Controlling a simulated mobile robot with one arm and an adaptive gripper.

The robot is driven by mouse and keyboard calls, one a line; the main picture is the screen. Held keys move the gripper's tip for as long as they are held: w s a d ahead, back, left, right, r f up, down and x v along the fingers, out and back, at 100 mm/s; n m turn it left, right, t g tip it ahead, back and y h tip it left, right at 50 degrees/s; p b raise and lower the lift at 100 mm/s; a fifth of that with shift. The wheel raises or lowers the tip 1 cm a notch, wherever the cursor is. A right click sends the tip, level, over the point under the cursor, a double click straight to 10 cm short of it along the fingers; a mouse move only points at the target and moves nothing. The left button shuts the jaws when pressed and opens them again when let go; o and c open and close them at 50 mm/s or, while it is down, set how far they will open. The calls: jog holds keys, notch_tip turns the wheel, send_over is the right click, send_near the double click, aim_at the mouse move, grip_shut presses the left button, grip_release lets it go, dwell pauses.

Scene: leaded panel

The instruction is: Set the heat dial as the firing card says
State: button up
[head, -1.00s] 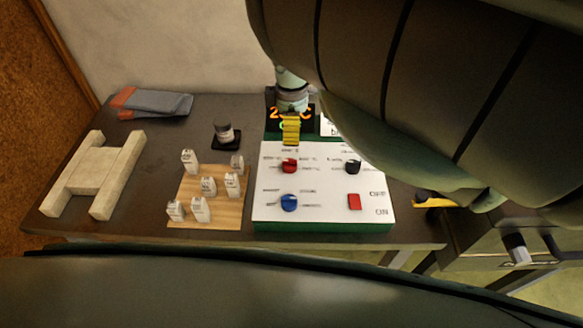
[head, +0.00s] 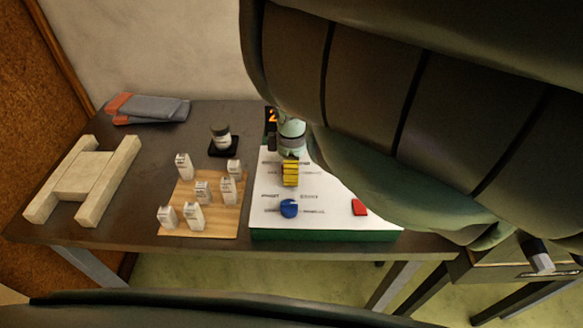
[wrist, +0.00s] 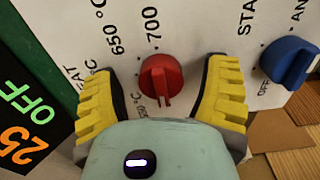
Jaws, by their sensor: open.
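The heat dial is a red knob (wrist: 160,77) on the white kiln panel (wrist: 190,25). Printed marks around it include 650 °C, 700 and a partly hidden one ending in 50 °C. A notch on the knob faces the bottom of the wrist picture. My gripper (wrist: 160,70) is open, its yellow fingers on either side of the knob with gaps visible. In the head view my gripper (head: 290,172) is over the panel and hides the red knob. The display (wrist: 25,125) shows an orange 25 and a green OFF. The firing card is not visible now.
A blue dial (head: 289,208) and a red switch (head: 359,207) are nearer the panel's front edge. A wooden board (head: 215,228) with several small white labelled pieces stands left of it. A jar (head: 221,135) sits behind the board. My arm covers the panel's right side.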

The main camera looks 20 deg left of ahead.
jog(key=shift+o, duration=0.3)
jog(key=shift+f, duration=0.15)
jog(key=c, duration=1.3)
jog(key=shift+o, duration=0.2)
jog(key=shift+m, duration=0.4)
jog(key=m+p, duration=0.1)
jog(key=m, duration=0.3)
jog(key=m+p, duration=0.1)
jog(key=m, duration=0.3)
jog(key=shift+s, duration=0.1)
jog(key=m+p, duration=0.1)
jog(key=m, duration=0.4)
jog(key=shift+s, duration=0.1)
jog(key=shift+a+m+p, duration=0.15)
jog(key=shift+m+p, duration=0.55)
jog(key=shift+m, duration=1.2)
